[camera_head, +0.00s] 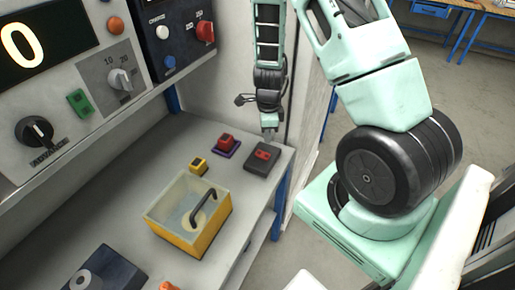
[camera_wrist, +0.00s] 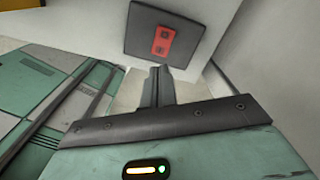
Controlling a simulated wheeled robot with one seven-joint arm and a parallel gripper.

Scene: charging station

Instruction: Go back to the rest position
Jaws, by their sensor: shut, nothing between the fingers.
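My gripper (camera_head: 269,133) is shut and empty, pointing down above the back right end of the grey bench. Its closed fingers also show in the wrist view (camera_wrist: 158,84). A dark grey block with a red top piece (camera_head: 262,158) sits on the bench just below the fingertips. In the wrist view the dark block (camera_wrist: 150,45) lies beyond the fingers, with its red piece (camera_wrist: 163,40) near its middle. I cannot tell whether the fingertips touch the block; they look slightly apart from it.
A yellow box with a clear lid and black handle (camera_head: 184,242) stands mid-bench. A small yellow block (camera_head: 198,166) and a red button on a purple base (camera_head: 226,145) lie behind it. The control panel (camera_head: 110,75) rises at the left. Open floor (camera_head: 450,90) lies right.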

